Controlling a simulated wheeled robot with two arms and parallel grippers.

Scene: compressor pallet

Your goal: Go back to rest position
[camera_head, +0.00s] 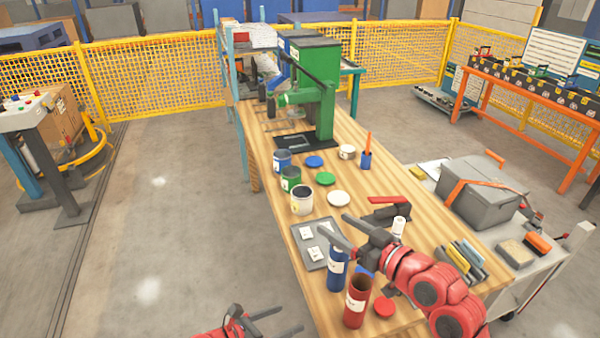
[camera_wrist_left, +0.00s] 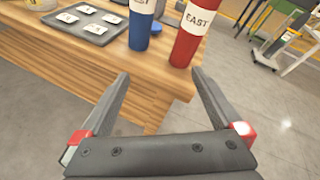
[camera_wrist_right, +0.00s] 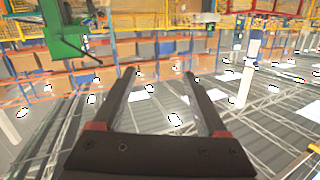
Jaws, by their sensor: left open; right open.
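My left gripper (camera_head: 290,320) is open and empty, low at the bottom of the head view, off the table's left edge. In the left wrist view its fingers (camera_wrist_left: 160,75) point towards the table edge. A blue cylinder (camera_wrist_left: 141,25) and a red cylinder marked EAST (camera_wrist_left: 190,35) stand beyond them, apart from the fingers. My right gripper (camera_head: 333,222) is open and empty above the wooden table (camera_head: 352,140), fingers pointing left near the grey tray. In the right wrist view its fingers (camera_wrist_right: 160,75) have nothing between them.
Under and around my right arm are the blue cylinder (camera_head: 337,268), red cylinder (camera_head: 356,300) and grey tray (camera_head: 313,236). Paint cans (camera_head: 302,200) and a green press (camera_head: 318,85) stand further back. Left of the table the floor (camera_head: 170,220) is clear.

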